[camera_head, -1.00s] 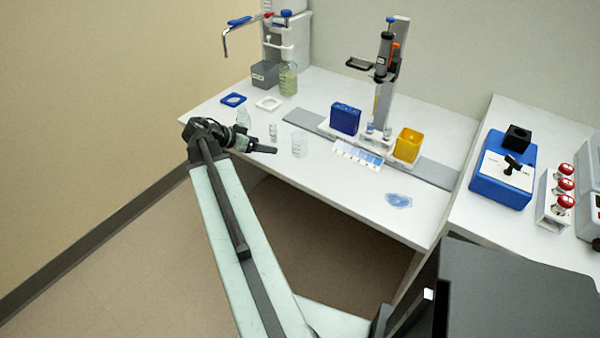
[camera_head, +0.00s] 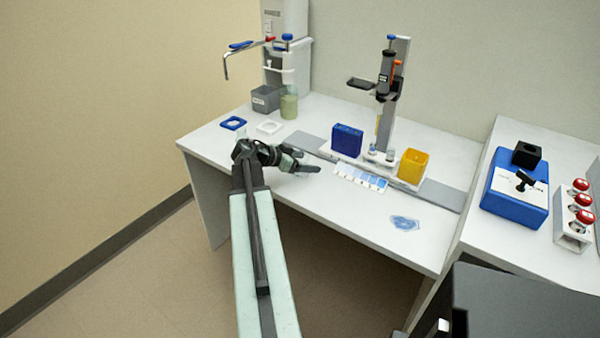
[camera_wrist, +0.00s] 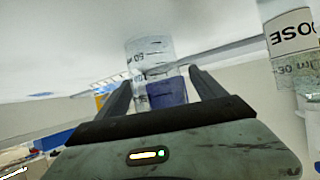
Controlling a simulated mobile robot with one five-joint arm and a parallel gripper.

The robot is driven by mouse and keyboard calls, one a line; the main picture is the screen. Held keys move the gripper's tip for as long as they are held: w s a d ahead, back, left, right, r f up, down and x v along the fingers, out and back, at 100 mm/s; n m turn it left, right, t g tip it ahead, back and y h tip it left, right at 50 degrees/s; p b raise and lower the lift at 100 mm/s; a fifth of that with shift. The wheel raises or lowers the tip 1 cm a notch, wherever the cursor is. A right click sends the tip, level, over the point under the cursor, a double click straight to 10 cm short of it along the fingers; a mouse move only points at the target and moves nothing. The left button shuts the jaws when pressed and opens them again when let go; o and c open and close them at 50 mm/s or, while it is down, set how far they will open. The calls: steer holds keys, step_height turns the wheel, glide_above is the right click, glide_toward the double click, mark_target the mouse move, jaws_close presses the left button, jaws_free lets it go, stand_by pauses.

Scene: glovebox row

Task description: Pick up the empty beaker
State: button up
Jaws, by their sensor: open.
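The clear beaker (camera_wrist: 150,52) with dark graduation marks shows in the wrist view between my two fingers. My gripper (camera_wrist: 160,78) is open, with one finger on each side of the beaker; I cannot tell if either touches it. A blue shape shows through the beaker's wall. In the head view my gripper (camera_head: 311,161) is low over the front of the white bench, and it hides most or all of the beaker there.
A labelled container reading DOSE (camera_wrist: 291,38) stands close at right in the wrist view. In the head view a blue box (camera_head: 347,140), a yellow bin (camera_head: 412,166) and a colour strip (camera_head: 360,178) lie to the right. A greenish bottle (camera_head: 289,106) stands behind.

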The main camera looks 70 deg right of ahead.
steer(key=shift+s+d+f, duration=0.2)
steer(key=shift+d+f, duration=0.05)
steer(key=c, duration=1.4)
steer(key=shift+r, duration=0.1)
steer(key=shift+a+r, duration=0.1)
